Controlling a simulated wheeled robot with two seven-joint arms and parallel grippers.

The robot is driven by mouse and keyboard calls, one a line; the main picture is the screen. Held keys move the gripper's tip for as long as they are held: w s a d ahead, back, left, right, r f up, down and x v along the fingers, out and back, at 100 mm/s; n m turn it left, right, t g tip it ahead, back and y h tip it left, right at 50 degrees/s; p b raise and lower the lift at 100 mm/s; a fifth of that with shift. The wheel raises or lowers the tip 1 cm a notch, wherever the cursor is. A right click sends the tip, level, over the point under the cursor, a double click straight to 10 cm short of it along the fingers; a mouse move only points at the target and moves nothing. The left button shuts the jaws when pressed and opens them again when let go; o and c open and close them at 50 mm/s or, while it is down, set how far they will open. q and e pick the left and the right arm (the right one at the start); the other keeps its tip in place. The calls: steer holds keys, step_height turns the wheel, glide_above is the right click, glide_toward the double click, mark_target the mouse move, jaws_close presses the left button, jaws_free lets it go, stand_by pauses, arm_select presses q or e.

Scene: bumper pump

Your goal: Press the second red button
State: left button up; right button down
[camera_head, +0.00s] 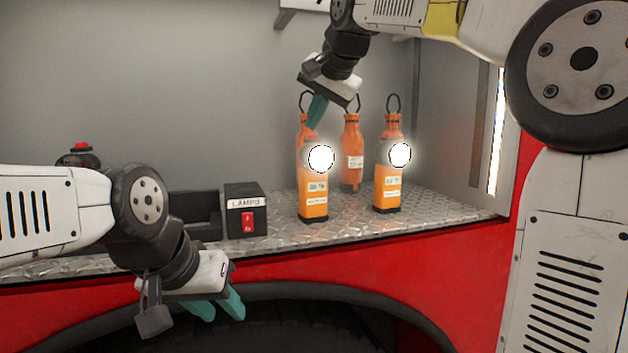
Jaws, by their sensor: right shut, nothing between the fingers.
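Three orange lamps with dark loops on top stand on the metal shelf: a left lamp (313,196), a middle lamp (351,150) further back, and a right lamp (388,185). The left and right lamps glow white at the front. My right gripper (317,113) is shut, pointing down at the top of the left lamp; I cannot tell whether it touches. Its fingers partly cover that lamp's top. A red button (81,146) shows on a dark device at the far left, partly behind my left arm. My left gripper (218,308) is open and empty, low in front of the shelf.
A black box (245,198) labelled LAMPS with a red switch (247,221) stands left of the lamps. The diamond-plate shelf (440,211) has free room at right. The red panel and wheel arch lie below.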

steer(key=shift+f, duration=0.15)
stand_by(0.4)
steer(key=shift+f, duration=0.3)
steer(key=shift+r, duration=0.45)
step_height(320, 180, up, 6)
stand_by(0.9)
